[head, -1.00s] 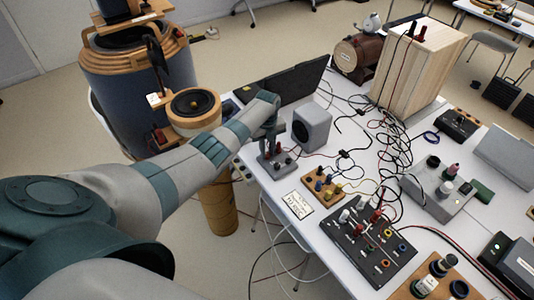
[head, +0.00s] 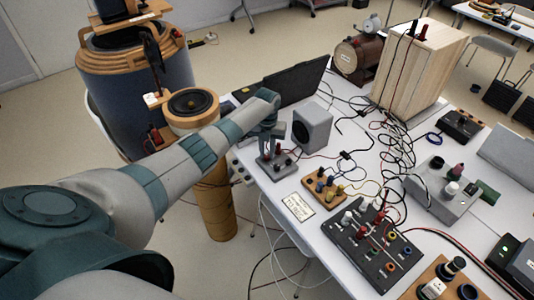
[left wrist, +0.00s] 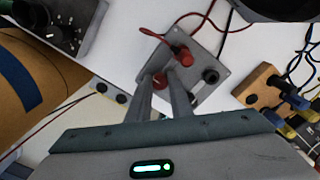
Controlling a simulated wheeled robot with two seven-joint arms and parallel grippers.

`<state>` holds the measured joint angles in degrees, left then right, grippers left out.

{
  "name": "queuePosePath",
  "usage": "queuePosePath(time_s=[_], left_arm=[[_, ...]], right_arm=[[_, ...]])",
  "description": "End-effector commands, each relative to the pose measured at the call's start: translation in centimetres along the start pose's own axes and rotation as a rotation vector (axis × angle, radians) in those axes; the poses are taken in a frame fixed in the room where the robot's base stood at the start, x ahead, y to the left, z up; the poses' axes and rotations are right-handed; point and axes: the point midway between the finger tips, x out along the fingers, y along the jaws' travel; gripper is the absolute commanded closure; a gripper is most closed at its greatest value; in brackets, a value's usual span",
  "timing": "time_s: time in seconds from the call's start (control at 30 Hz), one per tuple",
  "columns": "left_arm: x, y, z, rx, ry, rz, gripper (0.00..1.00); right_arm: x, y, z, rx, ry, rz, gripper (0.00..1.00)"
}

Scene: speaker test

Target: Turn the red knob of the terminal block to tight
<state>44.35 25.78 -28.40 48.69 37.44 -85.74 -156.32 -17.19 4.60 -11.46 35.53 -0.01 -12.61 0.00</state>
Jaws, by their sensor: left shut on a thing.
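The terminal block (left wrist: 203,52) is a small grey plate on the white table, and it also shows in the head view (head: 284,170). In the left wrist view the red knob (left wrist: 159,84) sits between the fingertips of my left gripper (left wrist: 161,86), which is shut on it. In the head view my left gripper (head: 270,150) points down at the block, and its fingers hide part of it. Another red post (left wrist: 182,54) with a red lead and a black post (left wrist: 210,75) stand beside the held knob. My right gripper is not in view.
A grey speaker (head: 312,128) stands just behind the block, and a black laptop (head: 295,82) is behind my left wrist. A wooden block with colored posts (head: 324,187) and a black panel (head: 372,245) lie to the right. Loose leads cross the table.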

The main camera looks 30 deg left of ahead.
Motion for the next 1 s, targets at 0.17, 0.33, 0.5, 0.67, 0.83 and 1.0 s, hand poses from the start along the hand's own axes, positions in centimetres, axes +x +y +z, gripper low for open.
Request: queuePosePath(time_s=[0.17, 0.33, 0.5, 0.67, 0.83, 1.0], left_arm=[[-0.1, -0.1, 0.1, 0.003, -0.002, -0.001, 1.00], [-0.1, -0.1, 0.1, 0.002, -0.002, -0.001, 0.76], [-0.1, 0.0, 0.1, 0.001, -0.001, -0.001, 0.62], [-0.1, 0.0, 0.0, 0.001, -0.001, 0.000, 0.62], [-0.3, 0.0, 0.0, 0.001, 0.000, 0.000, 0.62], [-1.5, 0.0, 0.1, 0.002, -0.003, 0.000, 0.62]], right_arm=[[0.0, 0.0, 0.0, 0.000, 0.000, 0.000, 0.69], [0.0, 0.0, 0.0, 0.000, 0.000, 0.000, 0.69], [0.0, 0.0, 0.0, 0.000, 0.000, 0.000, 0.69], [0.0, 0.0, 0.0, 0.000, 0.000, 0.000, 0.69], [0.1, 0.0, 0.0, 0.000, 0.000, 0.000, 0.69], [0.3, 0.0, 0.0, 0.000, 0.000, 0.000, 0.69]])
